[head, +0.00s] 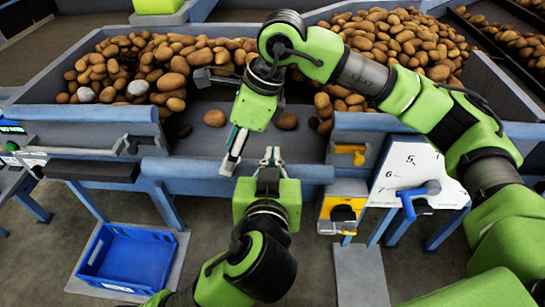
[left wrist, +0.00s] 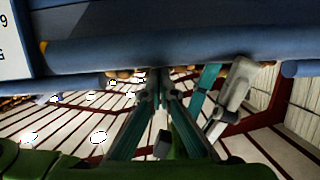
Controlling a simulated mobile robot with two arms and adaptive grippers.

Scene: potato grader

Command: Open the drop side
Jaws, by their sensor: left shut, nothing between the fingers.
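The grader's front is a blue wall with a rounded lip. Its middle section (head: 190,169) sits lower than the raised walls at its left and right, and I cannot tell whether it is latched. A yellow latch (head: 350,151) is on the right wall; a grey handle (head: 128,146) is at the left. My left gripper (head: 271,154) is shut and empty, pointing up in front of the middle lip. In the left wrist view its fingers (left wrist: 162,78) are together under a blue beam (left wrist: 150,50). My right gripper (head: 231,163) points down beside it; its fingers overlap from here.
Potatoes (head: 165,60) are heaped behind the wall, with a few loose ones near the middle. A blue crate (head: 130,257) stands on the floor at left. A yellow box (head: 342,209) and a numbered plate with a blue lever (head: 412,197) are at right.

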